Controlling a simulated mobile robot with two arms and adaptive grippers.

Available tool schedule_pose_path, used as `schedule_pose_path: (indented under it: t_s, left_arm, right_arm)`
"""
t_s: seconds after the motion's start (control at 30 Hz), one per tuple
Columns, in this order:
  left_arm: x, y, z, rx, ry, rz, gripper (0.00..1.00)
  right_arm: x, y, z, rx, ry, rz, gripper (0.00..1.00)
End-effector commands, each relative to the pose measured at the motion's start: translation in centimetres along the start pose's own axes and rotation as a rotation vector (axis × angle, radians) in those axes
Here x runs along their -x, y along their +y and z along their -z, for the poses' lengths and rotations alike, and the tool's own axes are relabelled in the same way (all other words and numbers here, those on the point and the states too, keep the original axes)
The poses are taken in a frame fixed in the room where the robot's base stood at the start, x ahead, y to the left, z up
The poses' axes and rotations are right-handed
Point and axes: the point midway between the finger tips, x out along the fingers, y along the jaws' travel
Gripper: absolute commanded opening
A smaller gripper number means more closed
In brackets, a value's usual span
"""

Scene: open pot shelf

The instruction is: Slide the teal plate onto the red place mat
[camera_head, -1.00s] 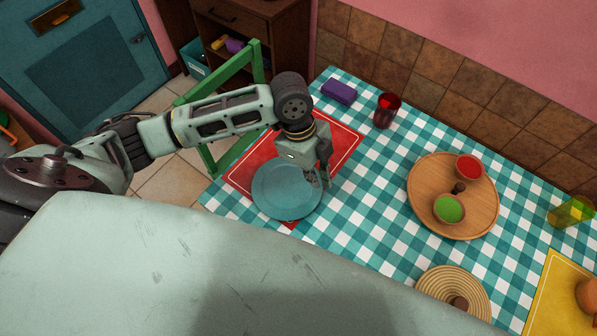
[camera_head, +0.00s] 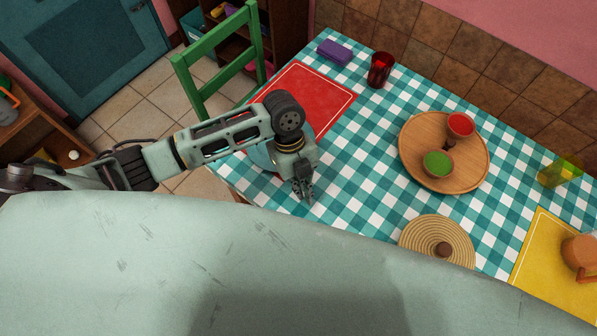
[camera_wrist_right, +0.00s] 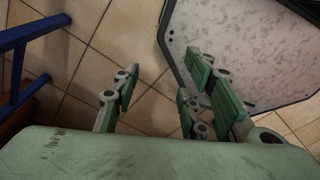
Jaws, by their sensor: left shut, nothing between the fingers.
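The teal plate (camera_head: 261,157) lies on the checked tablecloth at the near end of the red place mat (camera_head: 312,92). My left arm and wrist cover most of the plate, so how far it overlaps the mat is hidden. My left gripper (camera_head: 305,195) is shut and empty, pointing down at the near side of the plate, over or close to the cloth. Whether it touches the plate I cannot tell. My right gripper (camera_wrist_right: 165,95) is open and empty above the tiled floor in the right wrist view, away from the table.
A purple block (camera_head: 335,52) and a red cup (camera_head: 380,70) stand beyond the mat. A round wooden tray (camera_head: 420,165) with two bowls, a woven trivet (camera_head: 415,240) and a yellow mat (camera_head: 555,255) are to the right. A green chair (camera_head: 190,85) stands at the table's left.

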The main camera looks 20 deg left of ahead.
Motion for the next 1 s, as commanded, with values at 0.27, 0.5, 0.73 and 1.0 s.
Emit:
schedule_pose_path:
  t_s: [0.27, 0.5, 0.73, 1.0]
  left_arm:
    - [1.6, -0.1, -3.3, 0.005, -0.008, 0.007, 0.00]
    - [1.7, -0.1, -3.6, 0.005, -0.008, 0.007, 0.00]
    - [1.9, -0.1, -4.5, 0.007, -0.011, 0.007, 0.00]
    - [3.3, -0.1, -8.5, 0.007, -0.010, 0.007, 0.00]
  right_arm:
    - [1.1, 0.8, -0.9, -0.003, -0.014, -0.009, 0.40]
    - [1.1, 0.6, -0.8, -0.003, -0.013, -0.007, 0.40]
    - [0.8, -0.3, -0.5, -0.005, -0.008, 0.003, 0.40]
    - [-0.3, -0.7, -0.4, -0.004, -0.005, 0.008, 0.40]
